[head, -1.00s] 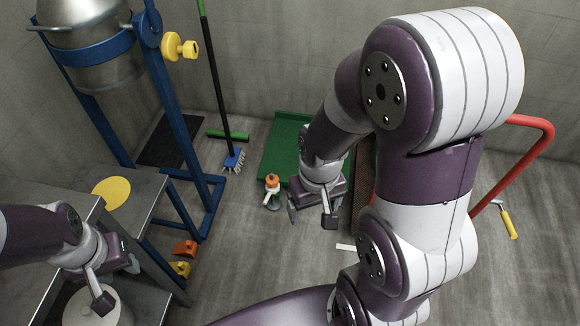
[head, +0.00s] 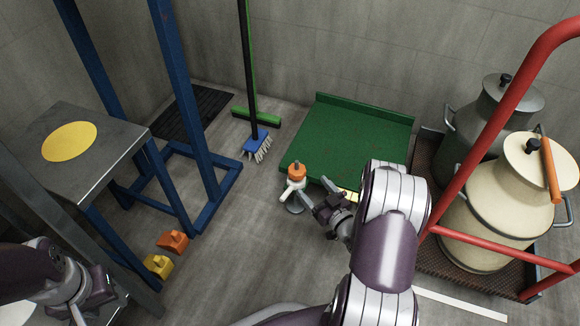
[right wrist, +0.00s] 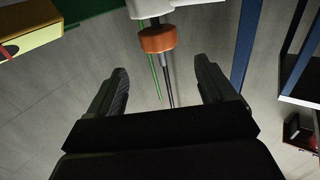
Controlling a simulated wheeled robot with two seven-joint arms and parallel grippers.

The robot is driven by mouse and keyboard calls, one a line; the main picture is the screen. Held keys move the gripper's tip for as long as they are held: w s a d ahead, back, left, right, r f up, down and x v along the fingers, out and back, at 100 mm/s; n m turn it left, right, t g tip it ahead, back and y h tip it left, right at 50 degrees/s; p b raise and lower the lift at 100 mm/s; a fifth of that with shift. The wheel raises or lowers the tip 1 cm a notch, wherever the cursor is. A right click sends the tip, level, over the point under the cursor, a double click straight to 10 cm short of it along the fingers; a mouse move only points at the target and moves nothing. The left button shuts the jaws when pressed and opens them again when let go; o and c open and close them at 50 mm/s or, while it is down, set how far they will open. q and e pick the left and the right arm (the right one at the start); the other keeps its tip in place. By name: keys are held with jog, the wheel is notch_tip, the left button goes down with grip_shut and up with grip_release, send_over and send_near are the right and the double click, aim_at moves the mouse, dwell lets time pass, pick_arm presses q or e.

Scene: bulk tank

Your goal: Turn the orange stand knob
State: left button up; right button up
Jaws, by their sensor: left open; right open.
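The orange stand knob (head: 297,170) sits on top of a small white stand (head: 292,187) with a grey foot on the floor, by the left corner of the green platform. My right gripper (head: 318,204) is open just right of the stand. In the right wrist view the orange knob (right wrist: 158,39) lies beyond the open fingers (right wrist: 160,82), roughly centred between them, with a gap and no contact visible. My left gripper (head: 92,308) is open at the lower left, far from the knob.
A green platform (head: 345,135) lies behind the stand. A red-railed cart (head: 470,250) with metal cans (head: 495,215) stands on the right. A broom (head: 256,115) leans behind.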

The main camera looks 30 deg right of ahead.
aim_at(294, 165)
jog(key=w+b, duration=0.2)
jog(key=w, duration=0.1)
jog(key=w+b, duration=0.2)
jog(key=w, duration=0.2)
jog(key=w+a+b, duration=0.1)
jog(key=w+b, duration=0.1)
jog(key=w, duration=0.2)
jog(key=shift+f, duration=0.25)
jog(key=shift+w+r, duration=0.15)
jog(key=shift+w, duration=0.15)
jog(key=c, duration=1)
